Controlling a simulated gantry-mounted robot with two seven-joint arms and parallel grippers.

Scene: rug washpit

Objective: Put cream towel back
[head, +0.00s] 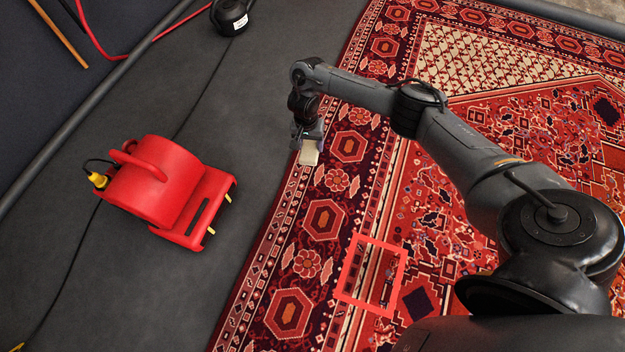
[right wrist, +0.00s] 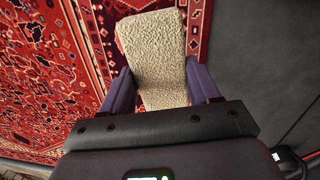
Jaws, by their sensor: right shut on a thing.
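The cream towel (head: 309,153) is a small folded piece in my right gripper (head: 307,143), over the left border of the red rug in the head view. In the right wrist view the towel (right wrist: 153,55) sits between the two fingers of the right gripper (right wrist: 162,88) and sticks out past them. The right gripper is shut on it. A light red square outline (head: 343,293) shows on the rug, below and to the right of the towel in the head view. I cannot tell how high the towel is above the rug. My left gripper is not in view.
A red blower (head: 155,190) with a black and yellow cable stands on the grey floor (head: 270,80) at left. A black object (head: 229,17) lies at the top. The patterned rug (head: 322,219) is clear around the outline. A red hose and a wooden stick are at top left.

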